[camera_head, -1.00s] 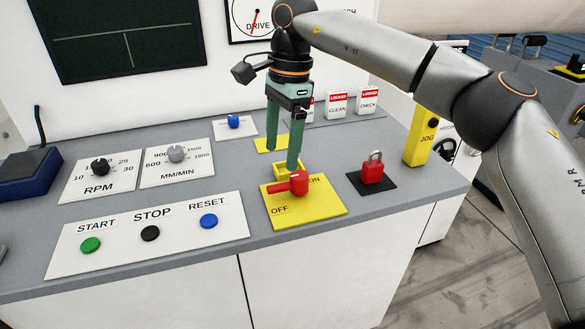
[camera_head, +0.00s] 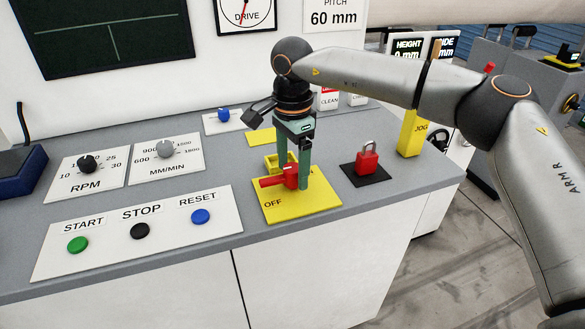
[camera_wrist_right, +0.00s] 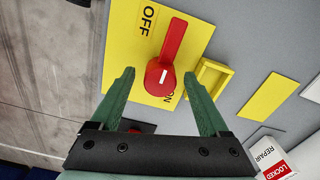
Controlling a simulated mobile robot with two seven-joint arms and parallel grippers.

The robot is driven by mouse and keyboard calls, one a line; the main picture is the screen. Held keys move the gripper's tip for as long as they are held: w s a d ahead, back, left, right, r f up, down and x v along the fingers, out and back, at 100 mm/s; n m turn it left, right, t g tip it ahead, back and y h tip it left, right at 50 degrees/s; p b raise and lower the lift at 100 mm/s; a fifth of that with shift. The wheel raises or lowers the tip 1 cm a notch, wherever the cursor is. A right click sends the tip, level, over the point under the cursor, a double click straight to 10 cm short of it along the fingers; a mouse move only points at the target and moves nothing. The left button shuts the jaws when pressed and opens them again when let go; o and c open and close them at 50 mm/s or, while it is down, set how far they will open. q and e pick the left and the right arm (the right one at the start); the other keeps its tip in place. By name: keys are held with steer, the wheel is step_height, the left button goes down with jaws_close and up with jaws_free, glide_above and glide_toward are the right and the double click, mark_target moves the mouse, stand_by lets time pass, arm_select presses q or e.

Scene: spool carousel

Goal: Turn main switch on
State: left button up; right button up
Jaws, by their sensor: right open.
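The main switch is a red lever (camera_head: 276,180) on a yellow plate (camera_head: 318,206) at the front of the console. Its handle points left, beside the OFF lettering; the ON lettering is mostly hidden behind my gripper. In the wrist view the red lever (camera_wrist_right: 174,42) reaches from its round hub toward OFF. My right gripper (camera_head: 294,178) is low over the plate, fingers down and open. In the wrist view the right gripper (camera_wrist_right: 160,77) has one finger on each side of the hub end, with visible gaps. My left gripper is not in view.
A red padlock (camera_head: 367,161) on a black pad stands right of the plate. A yellow bracket (camera_head: 271,163) sits close behind the switch. START, STOP and RESET buttons (camera_head: 140,231) lie to the left. A yellow JOG box (camera_head: 410,134) stands at the right edge.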

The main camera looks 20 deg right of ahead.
steer(key=shift+f, duration=0.25)
jaws_close()
stand_by(0.6)
